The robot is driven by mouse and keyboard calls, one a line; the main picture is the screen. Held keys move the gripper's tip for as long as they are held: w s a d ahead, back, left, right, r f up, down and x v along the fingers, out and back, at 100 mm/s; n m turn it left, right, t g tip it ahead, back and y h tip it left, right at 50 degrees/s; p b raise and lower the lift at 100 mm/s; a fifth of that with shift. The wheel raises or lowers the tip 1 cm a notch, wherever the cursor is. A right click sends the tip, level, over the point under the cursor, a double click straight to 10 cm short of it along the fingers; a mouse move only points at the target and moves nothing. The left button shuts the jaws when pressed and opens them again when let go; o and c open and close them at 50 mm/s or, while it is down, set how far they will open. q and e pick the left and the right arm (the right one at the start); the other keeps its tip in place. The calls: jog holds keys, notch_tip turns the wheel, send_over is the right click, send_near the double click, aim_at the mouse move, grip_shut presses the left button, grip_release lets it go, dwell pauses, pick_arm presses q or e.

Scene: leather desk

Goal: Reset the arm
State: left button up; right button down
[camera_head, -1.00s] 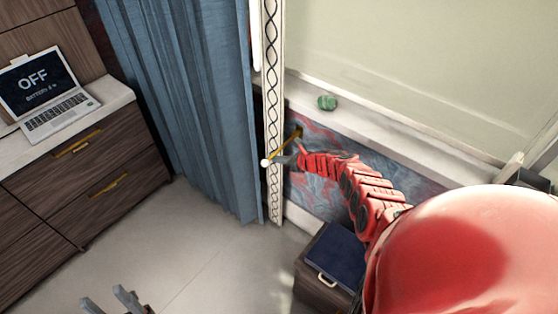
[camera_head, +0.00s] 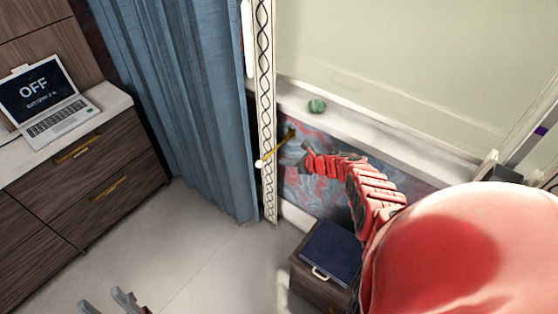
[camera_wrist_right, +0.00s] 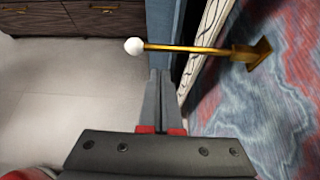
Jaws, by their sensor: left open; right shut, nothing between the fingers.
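My right arm (camera_head: 350,170) is red and segmented and reaches toward the wall at the window. Its gripper (camera_head: 301,160) is shut and empty beside a brass rod with a white ball end (camera_head: 274,150), which sticks out from the wall. In the right wrist view the shut fingers (camera_wrist_right: 160,78) lie below the rod (camera_wrist_right: 190,49), apart from it in the picture; the depth gap is hard to judge. My left gripper (camera_head: 104,299) is open and empty over the floor at the bottom left, with only its fingertips showing.
A blue curtain (camera_head: 180,100) and a patterned trim strip (camera_head: 265,100) stand left of the rod. A green object (camera_head: 317,106) sits on the windowsill. A laptop (camera_head: 42,98) stands on the left cabinet. A dark blue case (camera_head: 330,250) lies on a low cabinet. The middle floor is clear.

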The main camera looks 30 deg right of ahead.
jog(key=v, duration=0.2)
jog(key=shift+s+d+r, duration=0.1)
jog(key=shift+s+r, duration=0.05)
jog(key=shift+s, duration=0.15)
